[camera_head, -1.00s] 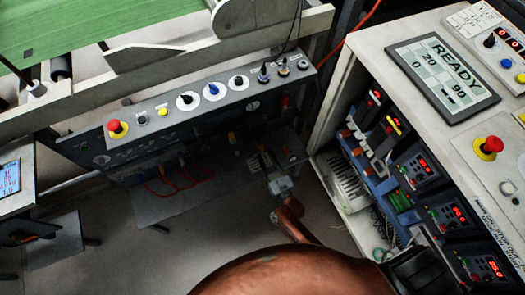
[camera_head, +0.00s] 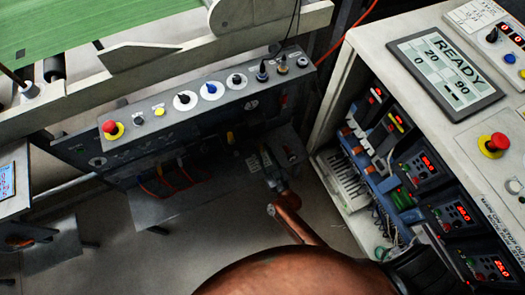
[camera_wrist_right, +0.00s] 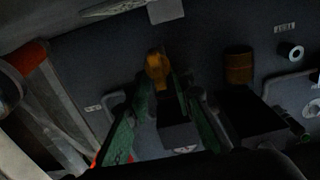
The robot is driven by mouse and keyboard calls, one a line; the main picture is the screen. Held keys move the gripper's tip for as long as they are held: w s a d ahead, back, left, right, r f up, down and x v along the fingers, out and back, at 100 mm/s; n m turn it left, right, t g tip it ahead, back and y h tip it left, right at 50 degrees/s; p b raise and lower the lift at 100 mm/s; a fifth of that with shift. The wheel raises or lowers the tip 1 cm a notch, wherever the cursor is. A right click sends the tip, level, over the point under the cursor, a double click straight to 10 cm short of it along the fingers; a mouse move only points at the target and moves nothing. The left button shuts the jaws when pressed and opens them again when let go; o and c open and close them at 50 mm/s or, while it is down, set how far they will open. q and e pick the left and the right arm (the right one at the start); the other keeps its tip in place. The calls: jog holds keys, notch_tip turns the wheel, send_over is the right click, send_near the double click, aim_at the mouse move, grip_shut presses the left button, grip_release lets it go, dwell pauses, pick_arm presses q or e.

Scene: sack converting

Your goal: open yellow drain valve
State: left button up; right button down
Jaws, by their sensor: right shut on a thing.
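The yellow drain valve handle (camera_wrist_right: 157,70) shows in the right wrist view as a small orange-yellow piece on a dark panel. My right gripper (camera_wrist_right: 161,84) has its green-sided fingers closed around its lower part. In the head view my right gripper (camera_head: 266,160) reaches in from below, into the shadow under the grey control box. The valve cannot be made out for sure there. My left gripper is not in view.
An orange-brown cylinder (camera_wrist_right: 238,66) sits right of the valve. Above my gripper is the control box (camera_head: 205,99) with knobs and a red stop button (camera_head: 112,129). An open electrical cabinet (camera_head: 345,75) stands close on the right. Orange cables (camera_head: 158,187) hang to the left.

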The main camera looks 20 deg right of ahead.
jog(key=shift+d+m, duration=0.1)
jog(key=shift+m, duration=0.9)
jog(key=shift+m+p, duration=0.35)
jog(key=shift+m, duration=0.45)
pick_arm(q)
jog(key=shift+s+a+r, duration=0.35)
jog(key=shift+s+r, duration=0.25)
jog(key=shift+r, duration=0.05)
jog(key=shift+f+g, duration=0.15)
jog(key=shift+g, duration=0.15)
pick_arm(e)
jog(key=c, duration=2)
grip_release()
